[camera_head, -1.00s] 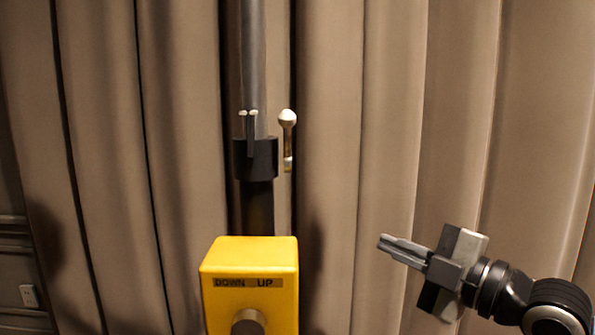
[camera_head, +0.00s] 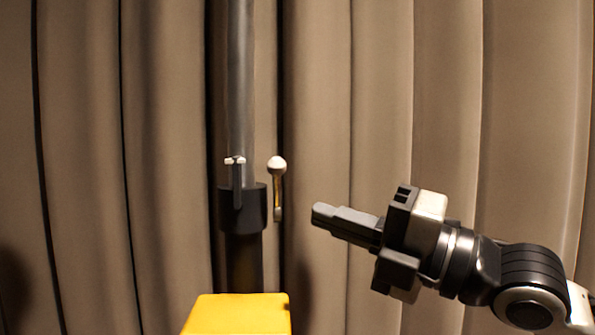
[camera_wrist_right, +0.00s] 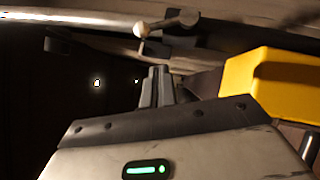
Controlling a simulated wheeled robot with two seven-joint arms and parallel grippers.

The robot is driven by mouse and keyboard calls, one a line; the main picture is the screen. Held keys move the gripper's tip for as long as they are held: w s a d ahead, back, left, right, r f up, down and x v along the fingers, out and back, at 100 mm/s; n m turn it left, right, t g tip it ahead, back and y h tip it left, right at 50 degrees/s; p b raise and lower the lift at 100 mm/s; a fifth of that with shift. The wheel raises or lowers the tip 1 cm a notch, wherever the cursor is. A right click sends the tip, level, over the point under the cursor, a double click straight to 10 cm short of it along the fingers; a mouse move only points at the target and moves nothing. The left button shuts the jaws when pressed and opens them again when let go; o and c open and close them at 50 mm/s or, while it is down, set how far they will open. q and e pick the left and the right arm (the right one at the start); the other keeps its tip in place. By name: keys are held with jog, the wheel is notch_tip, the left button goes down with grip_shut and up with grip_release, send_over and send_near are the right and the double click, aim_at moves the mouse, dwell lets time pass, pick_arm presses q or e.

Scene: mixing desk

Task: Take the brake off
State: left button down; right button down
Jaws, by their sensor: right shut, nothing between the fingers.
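The brake looks to be the small lever with a white ball knob (camera_head: 277,165), standing upright beside the black collar (camera_head: 241,208) on the grey pole (camera_head: 240,90). In the right wrist view the knobbed lever (camera_wrist_right: 143,30) shows above the fingers. My right gripper (camera_head: 318,214) is shut and empty, to the right of the lever and a little lower in the picture, apart from it. Its closed fingers also show in the right wrist view (camera_wrist_right: 158,75). My left gripper is not in view.
A yellow box (camera_head: 238,314) stands below the collar at the bottom of the head view; it also shows in the right wrist view (camera_wrist_right: 275,85). A brown pleated curtain (camera_head: 440,90) fills the background. The space between gripper and lever looks clear.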

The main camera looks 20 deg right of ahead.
aim_at(277, 183)
pick_arm(q)
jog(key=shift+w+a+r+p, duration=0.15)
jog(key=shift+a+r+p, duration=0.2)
jog(key=shift+p, duration=0.8)
pick_arm(e)
jog(key=w+a+r, duration=0.2)
jog(key=w, duration=0.4)
jog(key=shift+w+a, duration=0.15)
jog(key=shift+w, duration=0.1)
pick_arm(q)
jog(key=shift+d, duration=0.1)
